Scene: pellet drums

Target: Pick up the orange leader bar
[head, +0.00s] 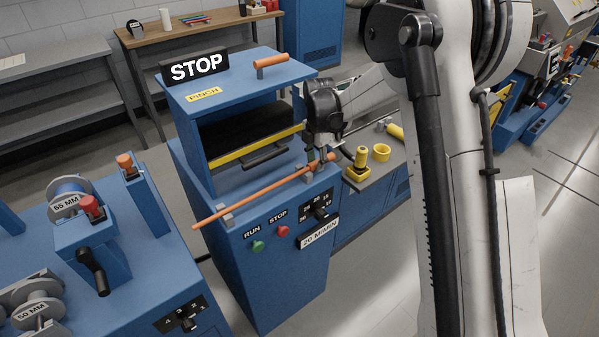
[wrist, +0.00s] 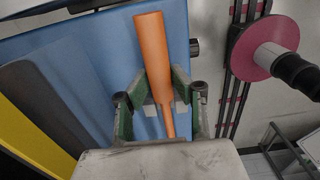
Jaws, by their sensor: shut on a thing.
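The orange leader bar (head: 262,193) is a long thin rod with a thicker handle end. In the head view it runs along the front edge of the blue machine's top, by small grey holders (head: 227,215). My gripper (head: 320,160) is at its right end. I cannot tell whether the bar is clear of the holders.
The blue machine (head: 270,285) has a STOP sign (head: 196,68), another orange handle (head: 271,61), a green button (head: 258,246), a red button (head: 283,231) and a knob. To the right, a shelf holds yellow parts (head: 381,153). A spool machine (head: 150,270) stands at the left.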

